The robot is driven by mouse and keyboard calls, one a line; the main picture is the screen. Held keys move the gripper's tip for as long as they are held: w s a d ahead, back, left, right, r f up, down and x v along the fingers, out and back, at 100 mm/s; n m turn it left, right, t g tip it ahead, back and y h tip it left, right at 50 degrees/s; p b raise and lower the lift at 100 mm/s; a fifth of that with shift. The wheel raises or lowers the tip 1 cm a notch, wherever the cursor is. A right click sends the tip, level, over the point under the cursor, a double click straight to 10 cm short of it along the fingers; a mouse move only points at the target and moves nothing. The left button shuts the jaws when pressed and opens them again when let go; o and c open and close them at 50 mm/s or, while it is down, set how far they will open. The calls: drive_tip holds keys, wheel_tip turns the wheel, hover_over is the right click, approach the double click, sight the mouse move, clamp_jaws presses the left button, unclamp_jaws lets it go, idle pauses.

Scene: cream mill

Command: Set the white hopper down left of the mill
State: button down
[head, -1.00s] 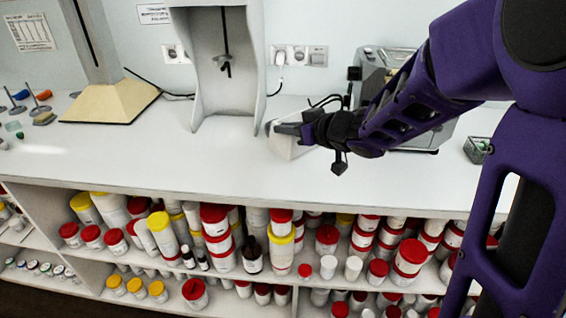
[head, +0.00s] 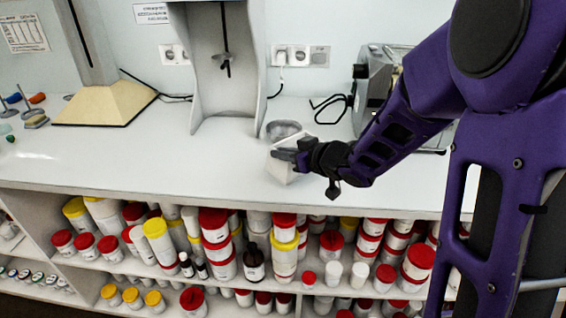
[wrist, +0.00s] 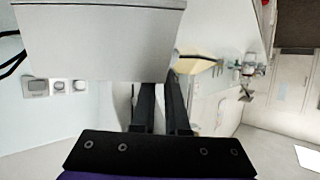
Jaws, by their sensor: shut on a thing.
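The white hopper (head: 284,169) is a small pale box held at the front middle of the counter, to the left of the mill. It looks slightly tilted in the head view, and I cannot tell whether its bottom touches the counter. My gripper (head: 294,155) is shut on its upper right side. In the wrist view, the hopper (wrist: 100,42) fills the top left and the fingers (wrist: 166,100) reach up to it. The mill (head: 376,85) is a grey metal machine at the back right, partly hidden behind my arm.
A grey round bowl (head: 283,130) shows right behind the hopper. A white stand (head: 215,75) and a cream hood (head: 105,104) stand further left. The white counter (head: 180,160) is clear left of the hopper. Jars fill the shelves below its front edge.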

drive_tip(key=shift+f, duration=0.75)
drive_tip(key=shift+f, duration=0.15)
drive_tip(key=c, duration=0.9)
unclamp_jaws()
drive_tip(key=shift+r, duration=0.25)
drive_tip(key=shift+p+v, duration=1.4)
drive_tip(key=shift+v, duration=4.55)
